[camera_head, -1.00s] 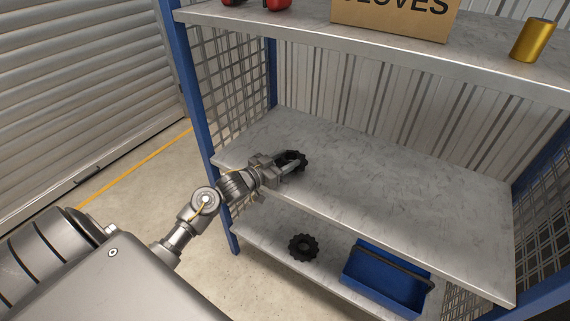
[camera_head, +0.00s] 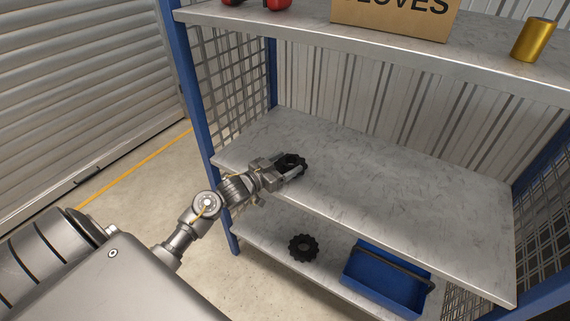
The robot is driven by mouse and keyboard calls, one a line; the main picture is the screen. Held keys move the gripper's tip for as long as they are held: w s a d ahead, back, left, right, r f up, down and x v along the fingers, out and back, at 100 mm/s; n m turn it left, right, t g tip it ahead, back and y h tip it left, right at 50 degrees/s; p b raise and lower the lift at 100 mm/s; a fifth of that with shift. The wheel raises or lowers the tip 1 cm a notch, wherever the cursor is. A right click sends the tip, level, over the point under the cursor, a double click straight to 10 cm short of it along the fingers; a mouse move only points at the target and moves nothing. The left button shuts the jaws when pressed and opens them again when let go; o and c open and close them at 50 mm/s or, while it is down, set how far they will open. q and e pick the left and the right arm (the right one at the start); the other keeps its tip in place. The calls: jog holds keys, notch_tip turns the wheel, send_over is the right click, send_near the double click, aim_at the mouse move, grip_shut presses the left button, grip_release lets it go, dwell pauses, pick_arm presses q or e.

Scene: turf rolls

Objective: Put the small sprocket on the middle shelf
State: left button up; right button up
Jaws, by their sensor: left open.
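A small black sprocket (camera_head: 291,161) is at the left part of the middle shelf (camera_head: 390,190), between the fingers of my left gripper (camera_head: 289,170). The gripper is open around it, and the fingers partly hide it. The sprocket appears to rest on the shelf surface. A second black sprocket (camera_head: 303,248) lies on the lower shelf (camera_head: 262,235), left of a blue bin. My right gripper does not show.
The blue bin (camera_head: 385,280) stands on the lower shelf. The top shelf holds a gloves box (camera_head: 390,16), a gold cylinder (camera_head: 533,40) and red items (camera_head: 278,4). Blue posts (camera_head: 190,100) and mesh sides bound the rack. The middle shelf is clear to the right.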

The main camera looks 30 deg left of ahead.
pick_arm(q)
jog(key=v, duration=1.2)
jog(key=shift+r, duration=0.15)
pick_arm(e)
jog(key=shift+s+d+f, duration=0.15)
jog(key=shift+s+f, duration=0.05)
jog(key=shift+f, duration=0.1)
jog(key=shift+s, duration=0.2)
